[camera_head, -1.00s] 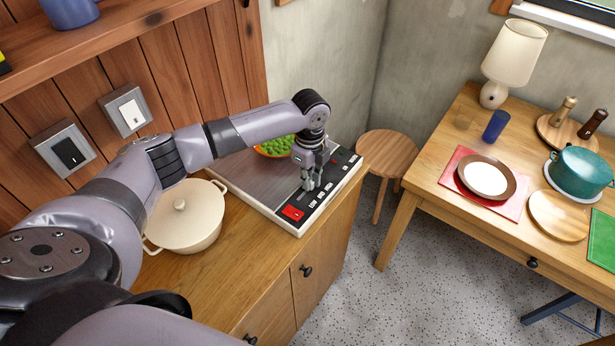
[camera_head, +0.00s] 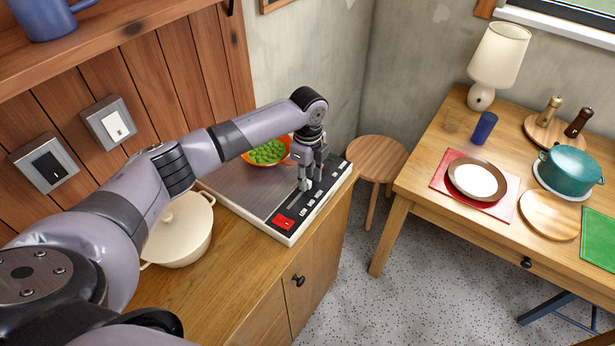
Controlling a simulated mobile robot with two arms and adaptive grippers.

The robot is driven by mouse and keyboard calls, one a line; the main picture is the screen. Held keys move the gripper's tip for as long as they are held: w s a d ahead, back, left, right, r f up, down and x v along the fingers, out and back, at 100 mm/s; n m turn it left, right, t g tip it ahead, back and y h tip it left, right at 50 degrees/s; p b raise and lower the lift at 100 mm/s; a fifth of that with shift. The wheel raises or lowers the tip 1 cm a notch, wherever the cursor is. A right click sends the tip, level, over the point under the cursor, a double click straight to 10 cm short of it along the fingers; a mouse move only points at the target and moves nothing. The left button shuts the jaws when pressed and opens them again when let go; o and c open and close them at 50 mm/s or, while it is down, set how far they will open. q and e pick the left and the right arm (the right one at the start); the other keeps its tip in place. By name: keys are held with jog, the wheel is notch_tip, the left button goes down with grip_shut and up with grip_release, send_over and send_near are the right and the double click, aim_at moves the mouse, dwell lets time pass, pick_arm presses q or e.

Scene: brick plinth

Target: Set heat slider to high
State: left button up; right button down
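The hob (camera_head: 240,190) is a flat grey plate in a white frame on the wooden counter. Its dark control strip (camera_head: 329,184) runs along the front edge, with a red block (camera_head: 283,221) at the near end and several small pale marks. I cannot make out the heat slider; my gripper covers part of the strip. My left gripper (camera_head: 309,183) points down at the strip's middle, fingertips at or just above it. Its two fingers show close together; I cannot tell whether they are shut or touching anything. My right gripper is not in view.
An orange bowl of green peas (camera_head: 267,153) stands on the hob behind my gripper. A cream pot (camera_head: 180,238) stands left of the hob, under my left arm. Two wall switches (camera_head: 113,123) are on the planks. A round stool (camera_head: 376,157) and a laid table (camera_head: 452,220) are to the right.

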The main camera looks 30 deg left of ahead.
pick_arm(q)
jog(key=shift+s, duration=0.1)
jog(key=shift+r, duration=0.2)
notch_tip(320, 180, up, 12)
jog(key=shift+f, duration=0.15)
jog(key=shift+f, duration=0.1)
dwell(0.6)
